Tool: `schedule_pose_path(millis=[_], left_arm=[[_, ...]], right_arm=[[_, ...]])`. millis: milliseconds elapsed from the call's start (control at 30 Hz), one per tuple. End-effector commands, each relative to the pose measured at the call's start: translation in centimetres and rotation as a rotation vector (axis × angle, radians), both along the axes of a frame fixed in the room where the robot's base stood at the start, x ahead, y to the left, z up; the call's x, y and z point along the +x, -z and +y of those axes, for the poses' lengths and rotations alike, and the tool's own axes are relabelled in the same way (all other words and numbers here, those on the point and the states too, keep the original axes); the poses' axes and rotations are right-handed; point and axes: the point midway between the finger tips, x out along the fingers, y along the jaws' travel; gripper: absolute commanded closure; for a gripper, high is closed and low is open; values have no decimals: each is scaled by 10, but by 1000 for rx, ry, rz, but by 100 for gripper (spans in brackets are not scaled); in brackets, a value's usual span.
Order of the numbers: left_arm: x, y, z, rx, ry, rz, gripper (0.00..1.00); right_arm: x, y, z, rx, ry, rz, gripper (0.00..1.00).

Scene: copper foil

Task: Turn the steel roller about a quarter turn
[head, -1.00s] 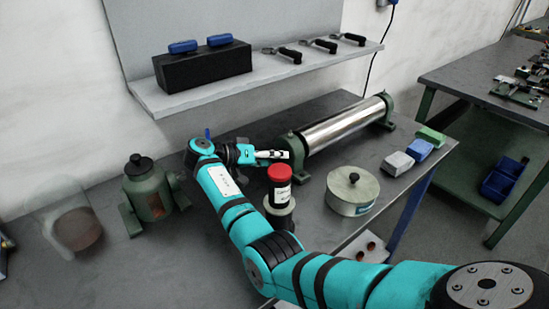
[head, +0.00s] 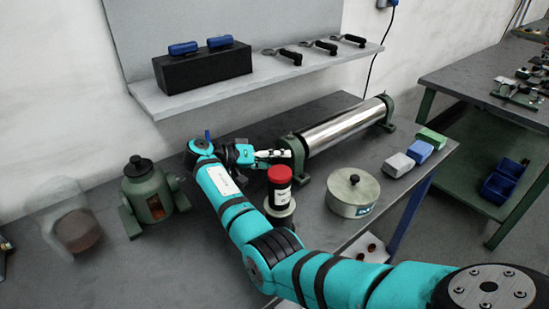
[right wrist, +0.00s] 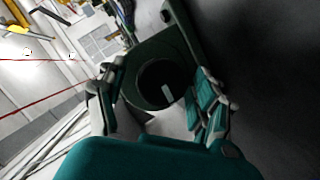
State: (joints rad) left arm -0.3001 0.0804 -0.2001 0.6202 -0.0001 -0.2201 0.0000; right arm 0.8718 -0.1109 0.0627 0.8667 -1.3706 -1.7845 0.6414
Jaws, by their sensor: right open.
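The shiny steel roller (head: 345,127) lies level between two green end stands on the bench, running from near left to far right. Its near stand (head: 292,150) is by my right gripper (head: 272,157), which is open and points at the stand's outer face. In the right wrist view, my right gripper's fingers (right wrist: 160,100) stand apart on either side of the green stand's end face, which has a dark round opening (right wrist: 162,84). A small pale piece (right wrist: 168,93) shows in the opening. The fingers hold nothing that I can see. My left gripper is not in view.
A red-capped dark jar (head: 279,185) stands close in front of my right gripper. A round pale-green tin (head: 352,195) and several small blocks (head: 420,150) sit to the right. A green pot (head: 146,188) stands left. A shelf (head: 265,85) overhangs the bench's back.

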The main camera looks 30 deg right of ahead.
Motion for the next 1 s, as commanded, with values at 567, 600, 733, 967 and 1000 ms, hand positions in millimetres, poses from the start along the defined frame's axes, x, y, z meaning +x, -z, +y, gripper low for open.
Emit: schedule_pose_path(millis=[567, 600, 733, 967, 1000], left_arm=[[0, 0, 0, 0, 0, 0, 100], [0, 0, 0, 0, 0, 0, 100], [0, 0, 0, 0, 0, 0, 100], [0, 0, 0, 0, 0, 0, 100], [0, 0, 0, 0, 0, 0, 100]], right_arm=[[9, -20, 55, 1, -3, 1, 32], [10, -21, 59, 1, -2, 0, 32], [10, -24, 68, 0, 0, 1, 32], [11, -25, 70, 1, 1, 0, 32], [10, -25, 70, 1, 1, 0, 32]])
